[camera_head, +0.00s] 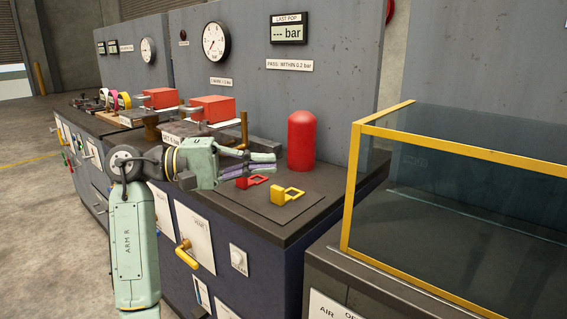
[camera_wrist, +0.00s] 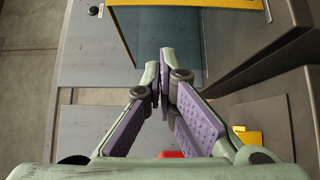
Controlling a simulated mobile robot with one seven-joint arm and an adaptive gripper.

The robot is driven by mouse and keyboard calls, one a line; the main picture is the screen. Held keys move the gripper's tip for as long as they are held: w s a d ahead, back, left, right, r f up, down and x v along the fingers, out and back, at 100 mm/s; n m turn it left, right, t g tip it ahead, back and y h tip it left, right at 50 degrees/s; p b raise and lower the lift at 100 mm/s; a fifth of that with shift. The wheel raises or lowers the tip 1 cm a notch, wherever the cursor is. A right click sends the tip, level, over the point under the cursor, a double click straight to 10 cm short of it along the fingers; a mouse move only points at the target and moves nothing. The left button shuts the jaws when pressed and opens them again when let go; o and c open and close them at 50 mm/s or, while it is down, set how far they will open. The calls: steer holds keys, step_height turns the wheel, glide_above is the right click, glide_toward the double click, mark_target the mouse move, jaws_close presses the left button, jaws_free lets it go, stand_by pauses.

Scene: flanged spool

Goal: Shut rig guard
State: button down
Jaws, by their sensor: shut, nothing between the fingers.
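The rig guard appears to be the yellow-framed box with clear panes (camera_head: 352,190) on the bench at the right. Its far right part runs out of the picture, and I cannot tell whether it is open or shut. In the wrist view, part of a yellow frame edge (camera_wrist: 215,4) and a bluish pane show at the top. My gripper (camera_head: 275,164) is shut and empty, pointing right above the middle bench. It is left of the guard and apart from it. In the wrist view, its purple-padded fingers (camera_wrist: 164,58) meet at their tips.
A red cylinder (camera_head: 302,140) stands just beyond my fingertips. A red padlock-like tag (camera_head: 251,181) and a yellow one (camera_head: 286,195) lie on the bench mat below them. A grey gauge panel (camera_head: 340,60) rises behind. A gap separates the two benches.

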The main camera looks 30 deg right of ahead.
steer(key=s+a+p+x, duration=0.1)
steer(key=s+x, duration=0.1)
steer(key=x, duration=0.9)
steer(key=shift+s+d, duration=0.2)
steer(key=shift+s, duration=0.1)
steer(key=shift+s+p, duration=0.1)
steer(key=shift+p, duration=0.2)
